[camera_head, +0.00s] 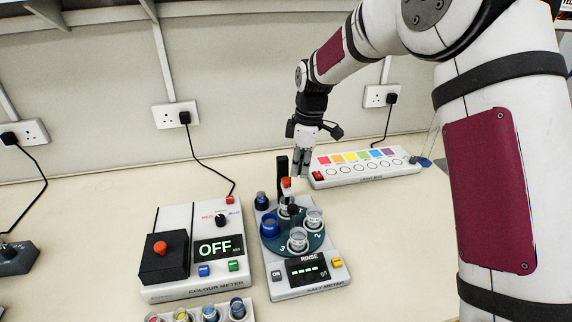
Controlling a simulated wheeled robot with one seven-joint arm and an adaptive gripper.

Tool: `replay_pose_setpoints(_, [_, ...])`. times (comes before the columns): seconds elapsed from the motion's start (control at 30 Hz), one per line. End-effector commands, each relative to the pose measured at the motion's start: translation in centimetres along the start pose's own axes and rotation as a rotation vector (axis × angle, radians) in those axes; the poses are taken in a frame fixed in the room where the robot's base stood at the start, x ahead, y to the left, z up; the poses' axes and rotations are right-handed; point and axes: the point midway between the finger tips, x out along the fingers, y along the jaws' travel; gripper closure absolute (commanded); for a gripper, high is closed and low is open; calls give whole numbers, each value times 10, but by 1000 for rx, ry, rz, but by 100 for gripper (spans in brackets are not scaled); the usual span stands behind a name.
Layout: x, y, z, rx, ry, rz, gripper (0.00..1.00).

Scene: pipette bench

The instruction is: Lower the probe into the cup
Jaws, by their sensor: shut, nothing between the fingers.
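The salt meter (309,290) is a white unit with a dark teal turntable (318,240) and a display reading RINSE. Clear cups stand on the turntable, one at the front (298,240) and one at the right (315,220). A blue cup (269,226) is at the left. Another cup at the back is partly hidden by a dark round part. The probe holder at the back has a black post (282,166) and an orange-red top (286,183). My gripper (301,174) is shut and empty, pointing down just right of that top; contact cannot be told.
The colour meter (190,235), reading OFF, stands to the left with a black block and red knob. Small coloured vials (210,312) are at the front. A light box (365,167) with coloured squares lies at the back right. The bench is clear at right front.

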Motion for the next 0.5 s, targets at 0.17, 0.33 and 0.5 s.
replay_pose_setpoints(0.17, [0, 0, 0, 0, 0, 0, 100])
replay_pose_setpoints(0.33, [-12, 1, -1, 0, 1, 2, 100])
replay_pose_setpoints(0.5, [-44, 2, 0, 1, 1, 4, 100])
